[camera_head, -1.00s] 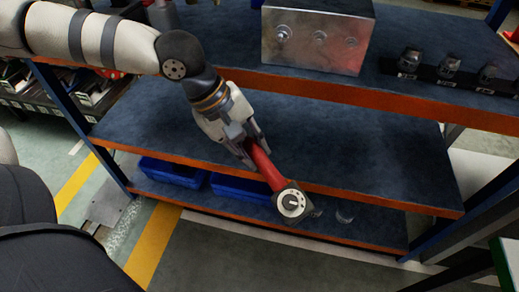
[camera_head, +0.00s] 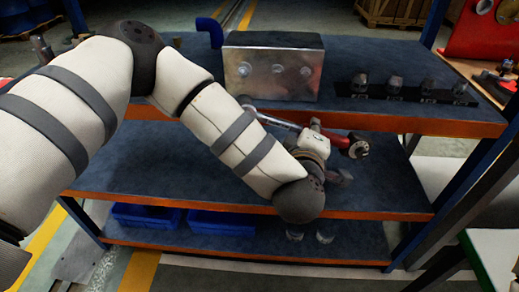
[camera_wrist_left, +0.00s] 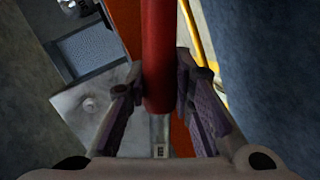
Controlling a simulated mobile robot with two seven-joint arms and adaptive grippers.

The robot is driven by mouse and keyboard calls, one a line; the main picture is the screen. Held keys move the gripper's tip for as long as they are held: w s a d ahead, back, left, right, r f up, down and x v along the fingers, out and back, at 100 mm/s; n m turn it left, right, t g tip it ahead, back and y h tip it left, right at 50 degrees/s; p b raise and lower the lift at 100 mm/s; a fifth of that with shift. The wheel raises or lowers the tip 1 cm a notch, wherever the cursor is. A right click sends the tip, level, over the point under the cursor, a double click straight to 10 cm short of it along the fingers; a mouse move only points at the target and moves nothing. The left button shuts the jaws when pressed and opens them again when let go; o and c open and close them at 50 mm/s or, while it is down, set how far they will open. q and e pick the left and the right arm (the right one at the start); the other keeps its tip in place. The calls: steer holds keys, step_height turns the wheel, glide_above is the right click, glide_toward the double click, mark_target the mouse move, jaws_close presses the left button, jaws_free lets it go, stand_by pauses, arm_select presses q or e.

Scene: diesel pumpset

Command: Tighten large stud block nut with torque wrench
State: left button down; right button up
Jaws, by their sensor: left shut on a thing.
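The grey metal stud block (camera_head: 272,85) stands on the top shelf. Its front face carries a row of three round studs or nuts, the left one (camera_head: 243,69) looking largest. My left gripper (camera_head: 322,138) is in front of the shelf edge, below and right of the block, shut on the torque wrench's red handle (camera_head: 337,139). A dark round end (camera_head: 358,148) lies to the right, and a shiny shaft (camera_head: 278,121) runs left towards the block's lower front. The left wrist view shows the red handle (camera_wrist_left: 158,55) between the fingers (camera_wrist_left: 160,115). My right gripper is out of view.
Several dark sockets stand on a black rack (camera_head: 420,96) right of the block. A blue bent pipe (camera_head: 212,32) is behind its left side. The orange shelf edge (camera_head: 420,124) is close to my gripper. Blue bins (camera_head: 222,222) sit on the bottom shelf.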

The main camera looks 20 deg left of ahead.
arm_select(q)
steer(key=s+d+r+m+t+h, duration=0.1)
steer(key=d+r+m+h, duration=0.1)
steer(key=d+r, duration=0.2)
steer(key=shift+s+d+r+m+h, duration=0.15)
steer(key=shift+s+d+m+h, duration=0.2)
steer(key=shift+d, duration=0.6)
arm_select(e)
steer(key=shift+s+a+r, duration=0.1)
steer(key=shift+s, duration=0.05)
arm_select(q)
steer(key=shift+w, duration=0.1)
